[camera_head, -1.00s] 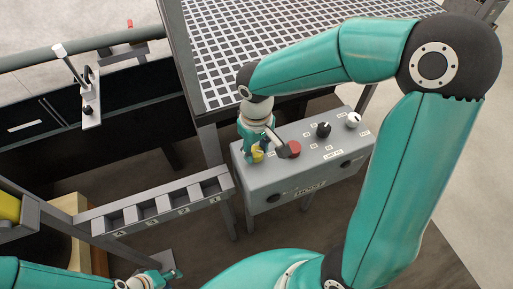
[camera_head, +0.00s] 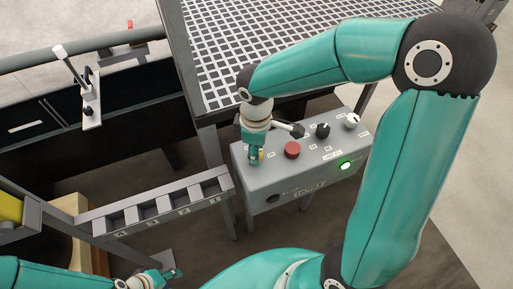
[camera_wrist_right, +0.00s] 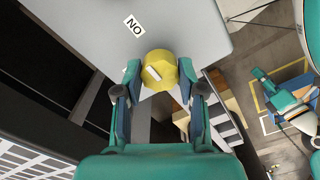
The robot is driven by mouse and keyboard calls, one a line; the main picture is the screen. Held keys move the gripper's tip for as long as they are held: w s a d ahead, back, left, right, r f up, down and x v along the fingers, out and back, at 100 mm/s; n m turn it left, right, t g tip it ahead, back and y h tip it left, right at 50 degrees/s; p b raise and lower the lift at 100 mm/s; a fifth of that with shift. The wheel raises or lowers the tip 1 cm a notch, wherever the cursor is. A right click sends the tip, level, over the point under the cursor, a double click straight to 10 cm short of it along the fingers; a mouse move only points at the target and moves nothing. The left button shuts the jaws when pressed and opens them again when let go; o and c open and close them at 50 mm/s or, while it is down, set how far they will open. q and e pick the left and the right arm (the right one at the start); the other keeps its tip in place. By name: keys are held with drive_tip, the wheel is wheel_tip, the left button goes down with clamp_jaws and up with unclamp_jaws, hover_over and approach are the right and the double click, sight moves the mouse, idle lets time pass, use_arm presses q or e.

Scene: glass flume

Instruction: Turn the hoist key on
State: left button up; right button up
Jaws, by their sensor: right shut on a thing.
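The yellow hoist key (camera_wrist_right: 159,71) is a round knob with a white mark, at the left end of the grey control box (camera_head: 285,185). In the right wrist view its mark slants up and left, toward the ON label (camera_wrist_right: 133,25). My right gripper (camera_head: 255,158) points down at the box and is shut on the key, a finger on either side of it. In the head view the gripper hides most of the key. My left gripper (camera_head: 170,274) is low at the bottom left, away from the box; its jaws are too small to read.
A green lamp (camera_head: 345,166) glows on the box front. A red button (camera_head: 292,149), a black knob (camera_head: 322,130) and a white knob (camera_head: 352,120) stand on its top. A grey slotted rack (camera_head: 160,208) is to the left; a gridded table (camera_head: 270,45) stands behind.

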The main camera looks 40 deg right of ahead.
drive_tip(key=shift+w, duration=0.1)
idle(0.3)
drive_tip(key=o, duration=1.1)
wheel_tip(320, 180, up, 12)
idle(0.4)
